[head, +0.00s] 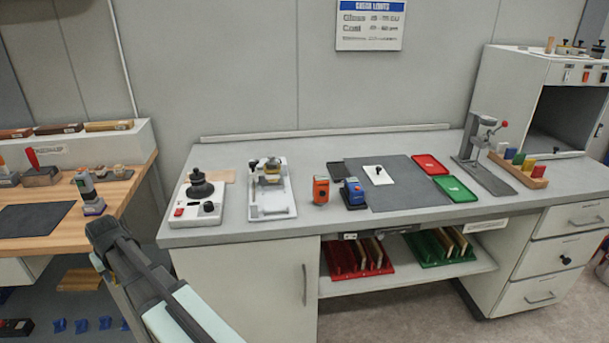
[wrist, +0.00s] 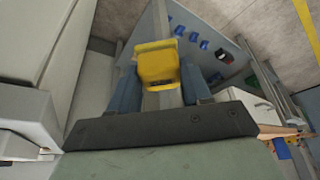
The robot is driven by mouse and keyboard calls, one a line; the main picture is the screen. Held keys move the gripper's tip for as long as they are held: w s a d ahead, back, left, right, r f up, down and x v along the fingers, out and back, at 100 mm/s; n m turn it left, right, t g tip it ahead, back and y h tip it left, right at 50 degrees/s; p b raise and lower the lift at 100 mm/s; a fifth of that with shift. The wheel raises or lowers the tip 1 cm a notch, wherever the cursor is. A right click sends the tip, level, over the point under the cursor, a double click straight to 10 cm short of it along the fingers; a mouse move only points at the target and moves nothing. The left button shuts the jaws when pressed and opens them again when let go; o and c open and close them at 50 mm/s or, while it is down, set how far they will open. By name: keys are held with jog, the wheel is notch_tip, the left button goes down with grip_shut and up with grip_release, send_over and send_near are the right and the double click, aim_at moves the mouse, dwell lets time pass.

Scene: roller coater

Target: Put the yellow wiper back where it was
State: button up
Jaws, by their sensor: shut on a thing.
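My gripper (wrist: 160,88) is shut on the yellow wiper (wrist: 158,64), which sits between the two fingers in the wrist view. In the head view my arm reaches up from the bottom, with its dark end (head: 110,238) in front of the gap between the wooden bench and the grey bench. The wiper cannot be made out there. A wooden rack (head: 535,183) with several small coloured blocks stands at the right end of the grey bench. Whether it has an empty slot is too small to tell.
The grey bench (head: 340,222) carries a black-knobbed device (head: 200,188), a white-based device (head: 270,200), orange and blue instruments, a dark mat (head: 400,195), red and green trays and a lever press (head: 475,150). A cabinet (head: 540,85) stands behind the rack.

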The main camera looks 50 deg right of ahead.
jog(key=w+d+r+m, duration=0.1)
jog(key=w+d+r, duration=0.45)
jog(key=d, duration=0.55)
jog(key=w+d+r+m+h, duration=0.15)
jog(key=w+d+r, duration=0.35)
jog(key=d, duration=0.6)
jog(key=w+d+r+m, duration=0.1)
jog(key=w+d+r, duration=0.2)
jog(key=d+r, duration=0.6)
jog(key=shift+m, duration=0.25)
jog(key=s+d+f, duration=0.1)
jog(key=s+d, duration=0.3)
jog(key=d, duration=0.4)
jog(key=s+d, duration=0.5)
jog(key=d, duration=0.3)
jog(key=s+d+f, duration=0.1)
jog(key=s+d, duration=0.3)
jog(key=d, duration=0.4)
jog(key=shift+s+d+f, duration=0.15)
jog(key=shift+d+f, duration=0.1)
jog(key=shift+f, duration=0.1)
jog(key=s+d, duration=1.6)
jog(key=s, duration=0.1)
jog(key=shift+s+a+f, duration=0.1)
jog(key=shift+f, duration=2.2)
jog(key=shift+s+f, duration=0.1)
jog(key=shift+f, duration=2.2)
jog(key=shift+f, duration=0.15)
jog(key=o, duration=1)
